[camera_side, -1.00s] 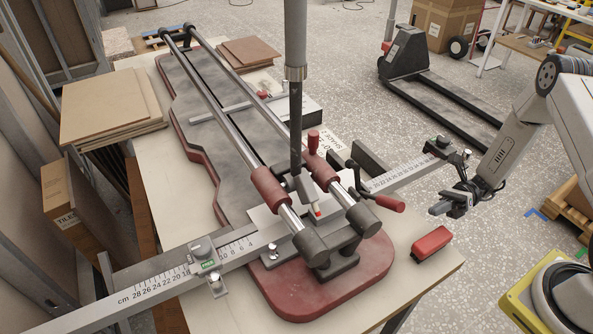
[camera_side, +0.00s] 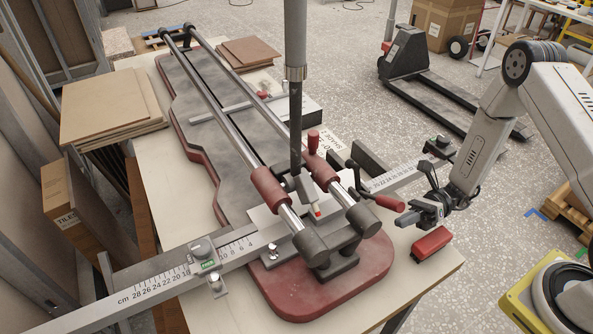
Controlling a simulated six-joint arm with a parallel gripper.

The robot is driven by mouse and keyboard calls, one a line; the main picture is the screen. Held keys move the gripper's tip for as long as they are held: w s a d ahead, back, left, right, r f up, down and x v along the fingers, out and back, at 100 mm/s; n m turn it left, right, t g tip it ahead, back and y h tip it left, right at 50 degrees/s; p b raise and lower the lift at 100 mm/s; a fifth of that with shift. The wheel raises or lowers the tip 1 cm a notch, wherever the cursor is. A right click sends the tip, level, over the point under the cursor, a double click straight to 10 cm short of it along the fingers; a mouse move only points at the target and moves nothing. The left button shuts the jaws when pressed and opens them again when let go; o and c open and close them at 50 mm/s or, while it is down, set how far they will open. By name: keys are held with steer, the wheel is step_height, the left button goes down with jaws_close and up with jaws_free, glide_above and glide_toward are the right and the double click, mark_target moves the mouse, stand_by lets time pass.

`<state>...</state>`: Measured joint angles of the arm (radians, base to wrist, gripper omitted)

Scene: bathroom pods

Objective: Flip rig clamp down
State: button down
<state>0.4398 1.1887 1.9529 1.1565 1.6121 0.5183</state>
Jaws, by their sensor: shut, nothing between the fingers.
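The tile-cutting rig (camera_side: 235,155) lies along the bench, with two steel rails over a grey bed and a red base. Near its front, a dark lever with a red handle (camera_side: 390,203) points right and slightly down. An upright red-tipped handle (camera_side: 313,139) stands by the rails. I cannot tell which of these is the clamp. My gripper (camera_side: 403,219) is at the right, just below the red lever handle's tip. It is shut and holds nothing. Whether it touches the handle cannot be told from this angle.
A red block (camera_side: 431,243) sits on the bench corner just below my gripper. A measuring bar (camera_side: 240,245) crosses the rig's front. A grey vertical post (camera_side: 296,50) stands in front of the rails. Stacked tiles (camera_side: 112,105) lie at left.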

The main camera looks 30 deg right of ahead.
mark_target(402, 206)
steer(key=shift+w+a+r, duration=0.15)
steer(key=shift+w+r, duration=0.15)
steer(key=shift+r, duration=0.25)
steer(key=shift+w+a+r, duration=0.1)
steer(key=shift+w+r, duration=0.2)
steer(key=shift+r, duration=0.25)
steer(key=shift+w+r+m, duration=0.2)
steer(key=shift+r+m, duration=0.3)
steer(key=shift+m, duration=0.1)
steer(key=w+r+m, duration=0.7)
steer(key=w+m, duration=0.3)
steer(key=m, duration=0.2)
steer(key=shift+w+r+t, duration=0.15)
steer(key=shift+w+t, duration=0.15)
stand_by(0.6)
steer(key=shift+s, duration=0.1)
steer(key=s+d, duration=0.4)
steer(key=d, duration=0.6)
steer(key=shift+d+r, duration=0.4)
